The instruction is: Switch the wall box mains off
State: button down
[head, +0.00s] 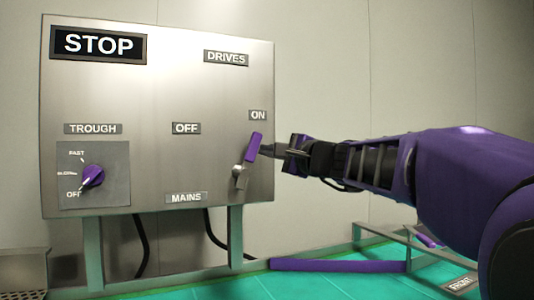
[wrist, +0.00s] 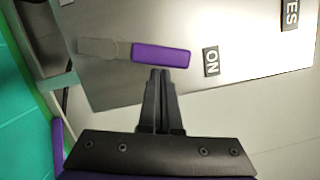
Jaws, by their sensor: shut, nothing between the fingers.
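The wall box (head: 150,110) is a grey metal panel with STOP, DRIVES, TROUGH, OFF, ON and MAINS labels. The mains lever has a purple handle (head: 253,146) on a grey arm. It points up, leaning slightly right, just below the ON label (head: 258,115). The OFF label (head: 186,128) is to its left. In the wrist view the purple handle (wrist: 160,55) lies just beyond the fingertips. My gripper (head: 265,150) is shut and empty, at the right side of the handle. Its fingertips also show in the wrist view (wrist: 160,72). I cannot tell whether they touch the handle.
A purple TROUGH knob (head: 93,176) sits at the panel's lower left, pointing towards OFF. The box stands on green posts (head: 235,233) above a green tiled surface (head: 320,283). A purple bar (head: 335,265) lies below. The panel face left of the lever is clear.

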aim_at(253, 142)
jog(key=shift+s+a+r+n, duration=0.15)
jog(key=shift+a+r+n, duration=0.1)
jog(key=shift+n, duration=0.35)
jog(key=shift+s+a+r+n+g+b, duration=0.15)
jog(key=shift+a+r+n+g+b, duration=0.2)
jog(key=shift+n, duration=0.4)
jog(key=shift+s+a+r+n+g+b, duration=0.2)
jog(key=shift+a+n, duration=0.25)
jog(key=shift+n, duration=0.3)
jog(key=shift+s+a+r+n+h, duration=0.2)
jog(key=shift+a+n, duration=0.2)
jog(key=shift+n, duration=0.2)
jog(key=shift+s+a+r+n+h, duration=0.1)
jog(key=shift+a+n+h, duration=0.1)
jog(key=shift+a+n, duration=0.3)
jog(key=shift+s+a+f+n+g+h+b, duration=0.15)
jog(key=shift+s+a+n+h, duration=0.1)
jog(key=shift+a+n, duration=0.5)
jog(key=shift+s+a+f+n+g+h+b, duration=0.1)
jog(key=shift+s+a+n+h, duration=0.3)
jog(key=shift+n, duration=0.65)
jog(key=shift+s+a+f+n+g+h+b, duration=0.1)
jog(key=shift+s+a+f+n+b, duration=0.05)
jog(key=shift+a+n, duration=0.65)
jog(key=shift+d+r, duration=0.1)
